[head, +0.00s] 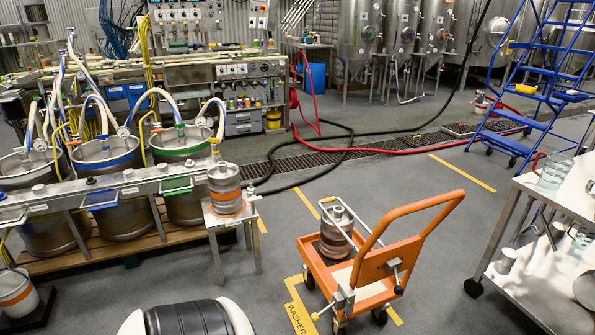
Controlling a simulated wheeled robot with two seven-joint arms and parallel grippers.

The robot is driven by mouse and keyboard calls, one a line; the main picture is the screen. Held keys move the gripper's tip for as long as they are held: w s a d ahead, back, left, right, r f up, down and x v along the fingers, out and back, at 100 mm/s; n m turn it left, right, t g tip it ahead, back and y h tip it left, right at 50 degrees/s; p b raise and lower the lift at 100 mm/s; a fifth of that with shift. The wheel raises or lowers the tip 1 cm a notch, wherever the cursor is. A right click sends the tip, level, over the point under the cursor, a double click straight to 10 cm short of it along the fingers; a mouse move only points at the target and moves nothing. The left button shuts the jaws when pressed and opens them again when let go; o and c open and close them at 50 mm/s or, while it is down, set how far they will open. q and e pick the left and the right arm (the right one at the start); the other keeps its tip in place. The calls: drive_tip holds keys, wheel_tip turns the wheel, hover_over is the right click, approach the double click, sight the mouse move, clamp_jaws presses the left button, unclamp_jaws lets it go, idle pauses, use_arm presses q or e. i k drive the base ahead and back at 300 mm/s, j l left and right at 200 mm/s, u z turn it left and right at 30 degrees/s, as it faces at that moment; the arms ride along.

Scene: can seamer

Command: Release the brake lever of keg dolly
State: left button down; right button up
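The orange keg dolly (318,264) stands on the grey floor right of centre, with its tall push handle (411,209) towards the right. A small steel keg (337,235) stands upright on its deck. A grey metal lever with a yellow tip (316,316) sticks out low at the dolly's near corner, close to a wheel. It looks like the brake lever, but I cannot tell its setting for sure. Another grey metal part (393,265) shows on the dolly's upright panel. Neither of my grippers is in view, and nothing of mine touches the dolly.
A small steel stand (233,221) with an orange-banded keg (225,188) is left of the dolly. A wheeled steel table (545,215) with glass jugs is at right. Large kegs line the left. Hoses cross the floor behind. Yellow floor markings, one reading WASHER, lie beside the dolly.

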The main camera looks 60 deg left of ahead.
sight(315, 316)
drive_tip(key=u, duration=1.7)
